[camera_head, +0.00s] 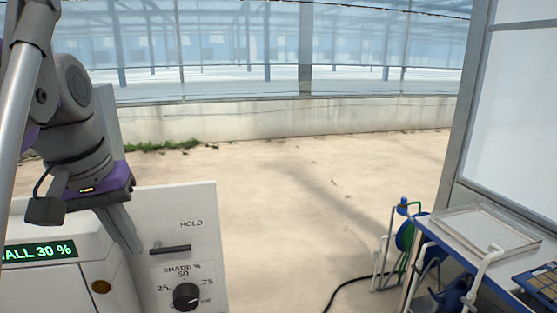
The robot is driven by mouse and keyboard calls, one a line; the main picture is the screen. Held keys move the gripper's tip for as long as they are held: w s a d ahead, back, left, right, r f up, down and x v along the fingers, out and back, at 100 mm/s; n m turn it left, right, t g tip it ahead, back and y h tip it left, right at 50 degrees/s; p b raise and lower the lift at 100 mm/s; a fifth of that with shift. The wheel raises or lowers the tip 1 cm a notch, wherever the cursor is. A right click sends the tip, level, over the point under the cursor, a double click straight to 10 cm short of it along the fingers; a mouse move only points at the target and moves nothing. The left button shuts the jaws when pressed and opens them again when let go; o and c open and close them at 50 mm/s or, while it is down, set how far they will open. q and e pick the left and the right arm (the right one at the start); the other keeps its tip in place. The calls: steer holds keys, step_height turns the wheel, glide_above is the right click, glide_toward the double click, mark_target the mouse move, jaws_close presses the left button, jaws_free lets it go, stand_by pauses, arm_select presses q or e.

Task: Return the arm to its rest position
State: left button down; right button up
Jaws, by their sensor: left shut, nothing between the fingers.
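My left arm comes in from the left, with a grey wrist and a purple band. My left gripper (124,232) points down in front of the pale control panel (205,215). Its fingers look closed together with nothing between them. I cannot tell whether they touch the panel. The panel has a dark slot (170,249) under the word HOLD and a black shade knob (186,296) with marks 25, 50 and 75. A green-lit display (40,251) reads "ALL 30 %", partly cut off. My right gripper is not in view.
At the right are a blue-framed bench (450,240) with a clear tray (440,219), a hose reel (405,235) and a dark cable (345,290) on the floor. The pale floor (300,200) between is open.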

arm_select(q)
steer(key=w+d+f+m+t, duration=0.1)
steer(key=w+d+f+t, duration=0.15)
steer(key=f, duration=1.35)
steer(key=s+f, duration=0.4)
steer(key=f, duration=0.8)
steer(key=s+d+f+m+t, duration=0.1)
steer(key=s+f, duration=0.2)
steer(key=f, duration=0.9)
steer(key=shift+s+d+m+y, duration=0.3)
steer(key=shift+s+y, duration=0.1)
